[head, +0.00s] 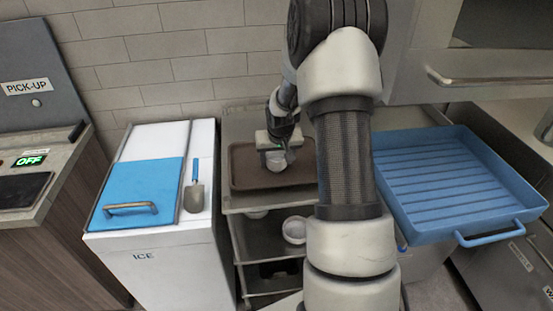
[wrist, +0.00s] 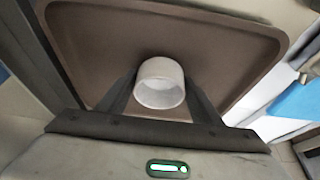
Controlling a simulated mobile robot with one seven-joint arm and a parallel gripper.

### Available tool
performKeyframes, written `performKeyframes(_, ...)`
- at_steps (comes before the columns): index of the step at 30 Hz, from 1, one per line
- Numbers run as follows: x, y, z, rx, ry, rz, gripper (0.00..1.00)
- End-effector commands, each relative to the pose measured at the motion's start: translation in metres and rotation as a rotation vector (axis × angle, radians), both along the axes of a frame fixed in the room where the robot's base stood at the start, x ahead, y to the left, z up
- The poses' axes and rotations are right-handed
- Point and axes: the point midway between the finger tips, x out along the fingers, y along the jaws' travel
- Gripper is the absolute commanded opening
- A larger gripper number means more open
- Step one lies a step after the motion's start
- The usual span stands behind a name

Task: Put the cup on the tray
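The white cup (wrist: 161,92) is between the two fingers of my gripper (wrist: 161,85) in the wrist view, with a finger against each side. My gripper is shut on it. In the head view the cup (head: 276,160) shows just below my gripper (head: 275,150), over the brown tray (head: 245,181). The tray (wrist: 95,30) fills much of the wrist view behind the cup. I cannot tell whether the cup's bottom touches the tray. My arm covers the tray's right end in the head view.
The tray lies on top of a metal shelf cart (head: 240,202) with another white cup (head: 294,230) on a lower shelf. A white ice bin (head: 165,255) with a blue lid (head: 140,185) and a scoop (head: 194,195) stands left. A blue ribbed basin (head: 450,185) is right.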

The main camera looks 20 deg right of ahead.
Motion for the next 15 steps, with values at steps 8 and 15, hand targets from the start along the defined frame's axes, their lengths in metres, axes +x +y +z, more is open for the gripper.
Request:
performKeyframes(8,0.000,0.000,0.001,0.000,0.000,0.000,0.70)
performKeyframes(15,-0.003,0.001,0.016,-0.001,-0.003,0.000,0.70)
